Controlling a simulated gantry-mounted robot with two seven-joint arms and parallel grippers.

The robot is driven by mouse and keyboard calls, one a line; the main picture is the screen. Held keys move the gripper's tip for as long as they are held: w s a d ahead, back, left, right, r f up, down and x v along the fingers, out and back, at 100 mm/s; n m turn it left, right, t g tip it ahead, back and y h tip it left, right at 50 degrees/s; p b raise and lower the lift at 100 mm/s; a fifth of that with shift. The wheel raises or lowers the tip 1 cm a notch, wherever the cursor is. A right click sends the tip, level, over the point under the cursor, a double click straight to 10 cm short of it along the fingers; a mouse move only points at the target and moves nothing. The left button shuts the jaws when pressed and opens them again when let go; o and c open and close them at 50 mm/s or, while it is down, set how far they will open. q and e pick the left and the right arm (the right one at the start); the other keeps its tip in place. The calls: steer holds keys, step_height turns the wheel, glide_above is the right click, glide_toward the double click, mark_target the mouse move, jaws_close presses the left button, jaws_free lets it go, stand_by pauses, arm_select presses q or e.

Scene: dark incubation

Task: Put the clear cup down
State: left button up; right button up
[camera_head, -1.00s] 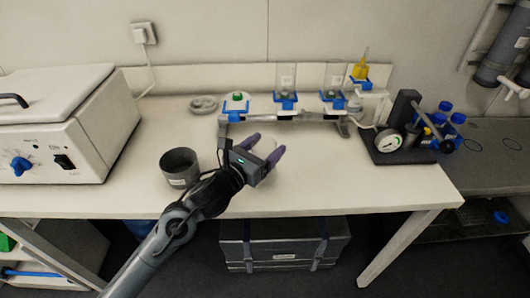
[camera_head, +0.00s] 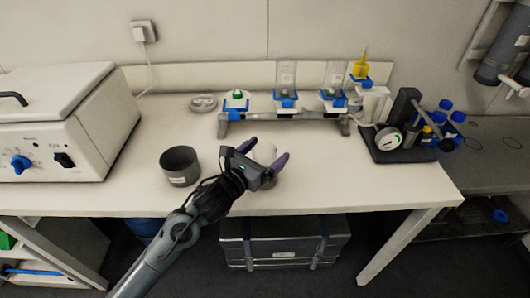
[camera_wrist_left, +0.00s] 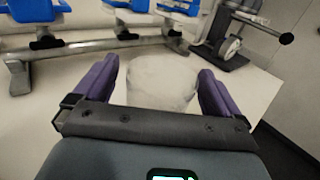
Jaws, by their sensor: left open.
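The clear cup (camera_wrist_left: 162,82) stands upright on the white bench, between the fingers of my left gripper in the left wrist view. In the head view the cup (camera_head: 264,153) shows as a pale round shape, partly hidden by the gripper. My left gripper (camera_head: 267,152) is open, its purple fingers on both sides of the cup. In the left wrist view, gaps show between the cup and the fingers of the gripper (camera_wrist_left: 157,85). The cup's lower part is hidden by the gripper body. My right gripper is not in view.
A dark grey pot (camera_head: 180,167) stands left of my gripper. Behind is a rack (camera_head: 290,113) with blue holders and clear vessels. A gauge stand (camera_head: 388,140) is to the right, and a white machine (camera_head: 65,125) to the left. The bench's front edge is close.

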arm_select(q)
steer(key=shift+r, duration=0.2)
steer(key=shift+s+a+f, duration=0.1)
steer(key=shift+s+a, duration=0.1)
steer(key=b+v, duration=0.1)
steer(key=v, duration=1)
steer(key=shift+s+a, duration=0.15)
steer(key=shift+s, duration=0.05)
